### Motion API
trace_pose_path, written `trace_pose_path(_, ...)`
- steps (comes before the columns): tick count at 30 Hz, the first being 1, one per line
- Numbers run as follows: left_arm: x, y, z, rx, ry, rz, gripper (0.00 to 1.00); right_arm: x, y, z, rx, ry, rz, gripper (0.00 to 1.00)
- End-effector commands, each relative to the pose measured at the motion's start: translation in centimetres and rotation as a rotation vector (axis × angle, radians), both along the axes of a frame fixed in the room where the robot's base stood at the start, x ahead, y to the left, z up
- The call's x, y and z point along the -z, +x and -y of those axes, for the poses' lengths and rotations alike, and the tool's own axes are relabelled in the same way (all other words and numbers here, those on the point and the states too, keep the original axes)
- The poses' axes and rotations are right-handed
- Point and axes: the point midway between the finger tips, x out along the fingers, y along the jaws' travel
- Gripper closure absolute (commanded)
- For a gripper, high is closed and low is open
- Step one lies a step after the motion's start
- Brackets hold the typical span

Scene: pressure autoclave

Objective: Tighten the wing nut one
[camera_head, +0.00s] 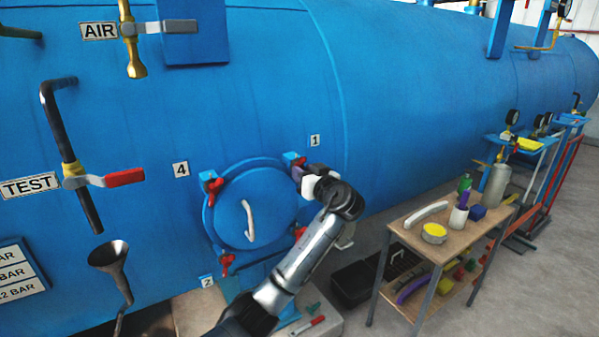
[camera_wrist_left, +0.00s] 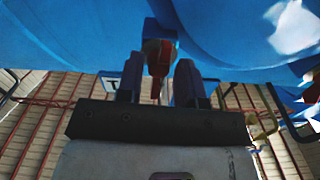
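The blue round hatch door (camera_head: 240,215) is closed on the big blue vessel, with red wing nuts around its rim. Label 1 (camera_head: 315,140) sits above its upper right edge. My left gripper (camera_head: 303,172) is at the upper right wing nut by that label and largely hides it in the head view. In the left wrist view, a red wing nut (camera_wrist_left: 158,58) appears between the tips of my open left gripper (camera_wrist_left: 159,78), with gaps on both sides. I cannot tell how deep it sits between the fingers. My right gripper is not in view.
Red wing nuts also show at upper left (camera_head: 213,187) and lower left (camera_head: 227,262). A white curved handle (camera_head: 248,220) is on the door. A two-level wooden cart (camera_head: 455,240) with bottles and tools stands right. A black case (camera_head: 365,280) lies on the floor.

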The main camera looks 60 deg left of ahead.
Motion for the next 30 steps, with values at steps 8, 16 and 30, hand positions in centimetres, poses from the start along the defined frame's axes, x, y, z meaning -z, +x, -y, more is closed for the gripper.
trace_pose_path(8, 0.0, 0.1, -2.3, 0.000, 0.000, 0.000, 0.66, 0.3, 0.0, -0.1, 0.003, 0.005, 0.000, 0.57)
trace_pose_path(16, 0.0, 0.1, -2.7, 0.000, 0.001, 0.000, 0.66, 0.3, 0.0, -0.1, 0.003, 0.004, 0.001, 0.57)
trace_pose_path(30, 0.0, 0.1, -2.7, 0.000, 0.001, 0.000, 0.98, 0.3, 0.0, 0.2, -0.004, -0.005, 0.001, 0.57)
